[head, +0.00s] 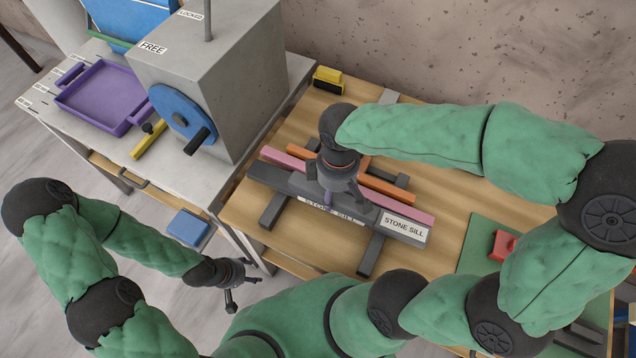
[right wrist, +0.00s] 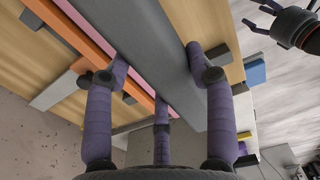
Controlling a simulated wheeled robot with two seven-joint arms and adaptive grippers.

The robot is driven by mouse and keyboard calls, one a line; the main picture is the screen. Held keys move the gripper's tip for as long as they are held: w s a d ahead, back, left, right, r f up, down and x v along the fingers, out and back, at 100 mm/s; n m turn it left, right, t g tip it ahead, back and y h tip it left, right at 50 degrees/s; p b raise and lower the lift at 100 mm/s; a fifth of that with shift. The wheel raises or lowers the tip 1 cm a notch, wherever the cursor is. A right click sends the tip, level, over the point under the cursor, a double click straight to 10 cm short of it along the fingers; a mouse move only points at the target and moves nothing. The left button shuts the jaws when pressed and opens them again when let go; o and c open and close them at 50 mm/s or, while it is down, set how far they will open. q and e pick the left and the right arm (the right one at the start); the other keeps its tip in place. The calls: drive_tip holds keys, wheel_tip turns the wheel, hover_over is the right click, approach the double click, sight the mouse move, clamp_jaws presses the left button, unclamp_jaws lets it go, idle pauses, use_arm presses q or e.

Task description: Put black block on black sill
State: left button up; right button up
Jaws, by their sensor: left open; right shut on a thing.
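A long dark grey slab (head: 270,177) lies across dark bars on the wooden table; its front edge and a white label at its right end read "STONE SILL". It is the nearest match to the black block or sill; I cannot tell the two apart. My right gripper (head: 342,190) points down over the slab's middle. In the right wrist view its purple fingers (right wrist: 160,110) stand on both sides of the grey slab (right wrist: 165,55), shut on it. My left gripper (head: 235,283) is open and empty, low beside the table's left edge.
Pink and orange strips (head: 388,187) lie along the slab's far side. Dark bars (head: 371,254) stick out in front. A grey machine (head: 225,70) and a purple tray (head: 100,97) stand at left. A red object (head: 502,245) sits on a green mat at right.

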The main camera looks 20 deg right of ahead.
drive_tip(key=w+f, duration=0.2)
drive_tip(key=w, duration=0.1)
drive_tip(key=w+f+b, duration=0.1)
drive_tip(key=w+f, duration=0.1)
drive_tip(key=w, duration=0.1)
drive_tip(key=w+f+b, duration=0.1)
drive_tip(key=w+f, duration=0.1)
drive_tip(key=f, duration=0.1)
drive_tip(key=shift+w+a, duration=0.2)
drive_tip(key=shift+w, duration=0.2)
drive_tip(key=shift+w+f+b, duration=0.1)
drive_tip(key=shift+f+b, duration=0.15)
drive_tip(key=shift+b, duration=0.1)
drive_tip(key=shift+w+f+b, duration=0.15)
drive_tip(key=shift+f+b, duration=0.1)
drive_tip(key=shift+f, duration=0.65)
drive_tip(key=shift+w+f+b, duration=0.1)
drive_tip(key=shift+f+b, duration=0.15)
drive_tip(key=shift+f, duration=0.6)
drive_tip(key=shift+f, duration=0.15)
drive_tip(key=o, duration=0.9)
drive_tip(key=shift+o, duration=0.2)
